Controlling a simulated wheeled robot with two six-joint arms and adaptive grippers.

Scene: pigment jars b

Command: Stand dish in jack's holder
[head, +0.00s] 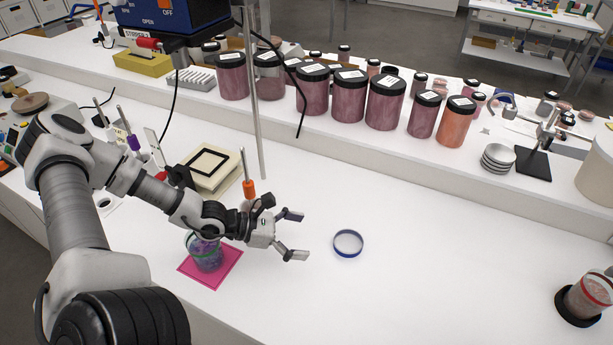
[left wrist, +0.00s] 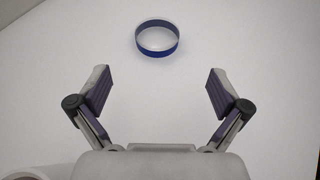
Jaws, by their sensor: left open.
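The dish (head: 348,243), a shallow clear round with a blue rim band, lies on the white bench right of my left gripper. In the left wrist view the dish (left wrist: 157,51) is ahead of the fingers, centred between them and apart from both. My left gripper (head: 295,235) is open and empty, its fingers pointing at the dish; it also shows in the left wrist view (left wrist: 160,88). I cannot tell for sure which thing is the jack's holder; a cream block (head: 199,182) with a black square outline on top stands behind my left arm. My right gripper is not in view.
A glass jar (head: 206,256) of purple-blue stuff stands on a pink mat (head: 228,274) below my left wrist. An orange-collared tool (head: 249,188) and a metal rod (head: 257,130) rise behind it. Pigment jars (head: 385,101) line the raised shelf.

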